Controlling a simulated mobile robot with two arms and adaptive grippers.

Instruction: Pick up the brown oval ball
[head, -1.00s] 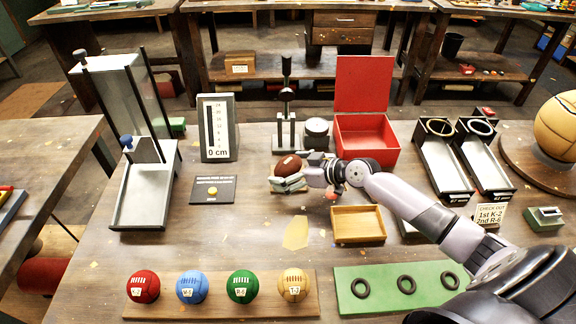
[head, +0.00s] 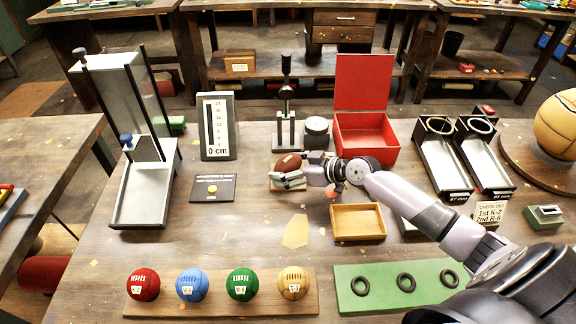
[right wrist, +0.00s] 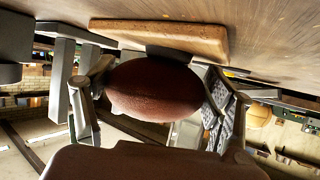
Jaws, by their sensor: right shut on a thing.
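The brown oval ball (head: 287,163) is at the middle of the workbench, over a small wooden base (head: 283,187). In the right wrist view the ball (right wrist: 153,90) sits between the two fingers, close to the wooden base (right wrist: 165,36). My right gripper (head: 289,176) is shut on the ball, with a finger across its near side. I cannot tell whether the ball still touches its base. My left gripper is not in view.
An open red box (head: 366,150) stands behind my right arm, and a shallow wooden tray (head: 357,223) lies in front. A black stand (head: 287,110) is just behind the ball. Several coloured balls sit on a front board (head: 220,306).

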